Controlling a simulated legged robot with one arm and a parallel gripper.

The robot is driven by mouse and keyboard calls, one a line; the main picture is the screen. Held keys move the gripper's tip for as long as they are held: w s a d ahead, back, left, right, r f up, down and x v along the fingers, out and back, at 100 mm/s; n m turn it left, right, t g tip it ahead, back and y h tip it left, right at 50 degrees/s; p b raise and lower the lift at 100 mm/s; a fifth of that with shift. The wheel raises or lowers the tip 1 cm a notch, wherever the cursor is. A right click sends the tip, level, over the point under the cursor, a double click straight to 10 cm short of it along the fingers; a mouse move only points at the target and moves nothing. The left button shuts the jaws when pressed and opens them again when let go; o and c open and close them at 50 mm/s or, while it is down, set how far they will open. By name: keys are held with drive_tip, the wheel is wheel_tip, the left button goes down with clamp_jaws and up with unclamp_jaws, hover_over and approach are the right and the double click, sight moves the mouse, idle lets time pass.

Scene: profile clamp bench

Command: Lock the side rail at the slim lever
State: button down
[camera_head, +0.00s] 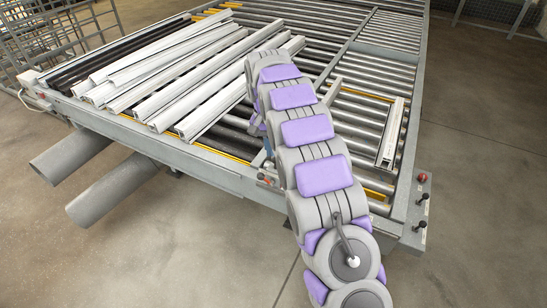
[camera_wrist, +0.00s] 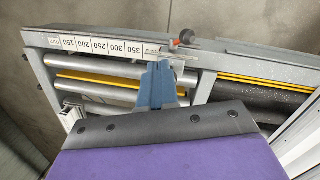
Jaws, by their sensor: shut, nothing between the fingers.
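My gripper shows in the wrist view (camera_wrist: 158,68) as blue fingers, closed together with nothing between them. Its tips are close to the bench's edge beam, just below a slim lever (camera_wrist: 185,37) with a dark round knob and a red part. I cannot tell whether the tips touch the lever. In the head view a small red-tipped handle (camera_head: 262,176) on the near edge of the bench seems to be the same lever. My arm hides most of the gripper there. The side rail cannot be made out for certain.
The roller bench (camera_head: 232,178) carries several pale profiles (camera_head: 180,75) at left and one short profile (camera_head: 391,132) at right. A panel (camera_head: 420,205) at the right corner has a red button and dark-knobbed levers. A number scale (camera_wrist: 100,46) runs along the edge beam.

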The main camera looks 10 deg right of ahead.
drive_tip(key=shift+w+d+r, duration=0.1)
drive_tip(key=shift+d+r, duration=0.1)
drive_tip(key=shift+r, duration=0.3)
drive_tip(key=shift+w+d+r, duration=0.1)
drive_tip(key=shift+d+r, duration=0.1)
drive_tip(key=shift+r, duration=0.3)
drive_tip(key=shift+a, duration=0.1)
drive_tip(key=s+d+r+n+b, duration=0.1)
drive_tip(key=s+d+b, duration=0.15)
drive_tip(key=s, duration=0.85)
drive_tip(key=s+d+r+n+b, duration=0.15)
drive_tip(key=s+b, duration=0.25)
drive_tip(key=s, duration=0.7)
drive_tip(key=s+f+b, duration=0.2)
drive_tip(key=s+f, duration=0.3)
drive_tip(key=s, duration=0.7)
drive_tip(key=s+f+n+b, duration=0.1)
drive_tip(key=s+f+b, duration=0.2)
drive_tip(key=s, duration=1)
wheel_tip(320, 180, down, 2)
drive_tip(key=shift+s+f+y, duration=0.2)
drive_tip(key=shift+s+y, duration=0.05)
drive_tip(key=shift+y, duration=0.15)
